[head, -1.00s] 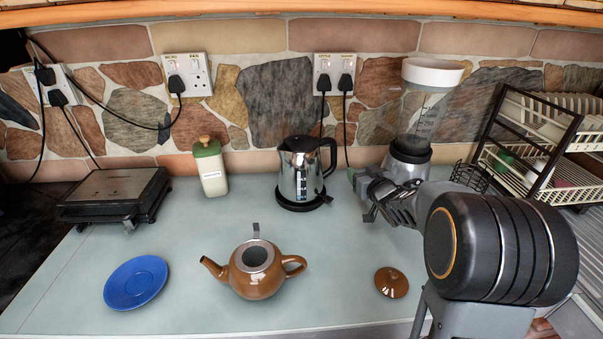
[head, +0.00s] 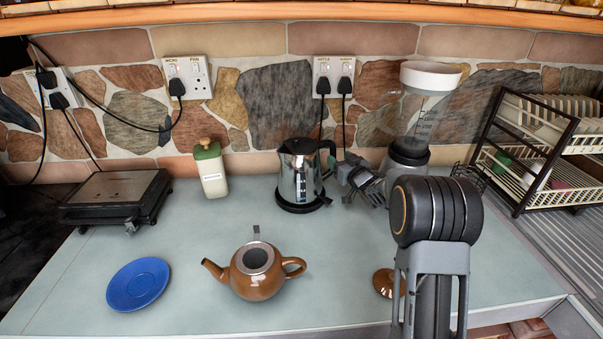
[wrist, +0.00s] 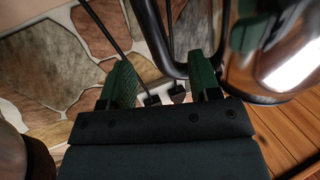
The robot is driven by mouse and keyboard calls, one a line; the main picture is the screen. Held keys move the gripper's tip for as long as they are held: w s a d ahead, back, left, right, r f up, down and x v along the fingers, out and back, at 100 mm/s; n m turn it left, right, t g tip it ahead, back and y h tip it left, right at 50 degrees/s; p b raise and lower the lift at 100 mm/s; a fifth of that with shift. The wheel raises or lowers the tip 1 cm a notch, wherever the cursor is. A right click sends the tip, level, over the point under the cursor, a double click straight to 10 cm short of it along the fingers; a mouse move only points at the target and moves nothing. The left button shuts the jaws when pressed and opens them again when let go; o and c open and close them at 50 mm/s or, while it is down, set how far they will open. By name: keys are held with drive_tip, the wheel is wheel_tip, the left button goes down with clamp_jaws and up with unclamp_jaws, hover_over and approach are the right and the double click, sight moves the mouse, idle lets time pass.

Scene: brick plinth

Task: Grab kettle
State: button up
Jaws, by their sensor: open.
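The kettle (head: 297,178) is shiny steel with a black handle and stands upright on its dark base at the back of the counter. My gripper (head: 338,168) is open at the kettle's right, by the handle. In the wrist view, the kettle's body (wrist: 285,45) fills the upper right. The black handle (wrist: 158,40) runs down ahead of the space between the two green-padded fingers of my gripper (wrist: 162,85). The right finger overlaps the handle loop in the picture. I cannot tell whether a finger touches the handle.
A blender (head: 408,135) stands close behind my gripper's right side. A brown teapot (head: 257,272), its lid (head: 383,282) and a blue saucer (head: 138,284) lie nearer the front. A green-lidded canister (head: 212,172) stands left of the kettle. A dish rack (head: 540,150) is at the right.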

sight(335, 155)
drive_tip(key=x, duration=0.1)
drive_tip(key=p+x, duration=0.1)
drive_tip(key=x, duration=0.3)
drive_tip(key=shift+f, duration=0.25)
drive_tip(key=shift+s, duration=0.1)
clamp_jaws()
idle(0.3)
drive_tip(key=shift+r, duration=0.2)
idle(0.5)
